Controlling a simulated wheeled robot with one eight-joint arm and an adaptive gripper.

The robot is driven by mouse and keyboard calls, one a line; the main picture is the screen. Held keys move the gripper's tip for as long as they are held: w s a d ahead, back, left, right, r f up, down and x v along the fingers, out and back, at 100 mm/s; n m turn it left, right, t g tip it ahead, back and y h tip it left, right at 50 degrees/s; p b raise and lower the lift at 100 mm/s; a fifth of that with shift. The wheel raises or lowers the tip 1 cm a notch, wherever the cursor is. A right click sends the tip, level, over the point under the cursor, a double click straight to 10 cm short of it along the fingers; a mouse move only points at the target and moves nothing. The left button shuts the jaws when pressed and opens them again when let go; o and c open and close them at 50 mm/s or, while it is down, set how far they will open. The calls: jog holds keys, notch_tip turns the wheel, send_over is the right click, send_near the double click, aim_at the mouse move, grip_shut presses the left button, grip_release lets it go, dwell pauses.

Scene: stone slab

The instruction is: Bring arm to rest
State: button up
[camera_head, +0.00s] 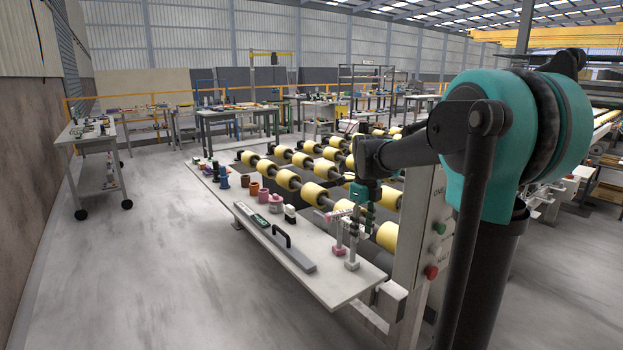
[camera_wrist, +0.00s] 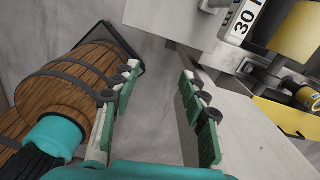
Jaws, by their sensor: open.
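My gripper (camera_wrist: 158,74) is open in the wrist view. Its two green-padded fingers stand apart, with nothing between them and only the pale surface behind. In the head view my gripper (camera_head: 363,216) hangs small under the bent teal and dark arm. It is near the right end of a light grey side board (camera_head: 343,286), and details of its fingers are hard to make out there. My arm reaches left from the right of the view, over the edge of the roller conveyor (camera_head: 318,170).
The board carries a black-handled grey tool (camera_head: 282,246), a green-and-white box (camera_head: 259,221) and small stands (camera_head: 352,249). A control panel (camera_head: 430,240) with buttons stands close right. A brown hooped barrel shape (camera_wrist: 68,82) fills the wrist view's left. Floor at left is open.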

jog(key=s+d+f+n+t, duration=0.2)
jog(key=s+f+n, duration=0.6)
jog(key=n, duration=0.5)
jog(key=s+d+f+n+t, duration=0.2)
jog(key=s+f+n, duration=0.6)
jog(key=s+n, duration=0.5)
jog(key=shift+f+n, duration=0.15)
jog(key=shift+n, duration=0.35)
jog(key=shift+s, duration=0.1)
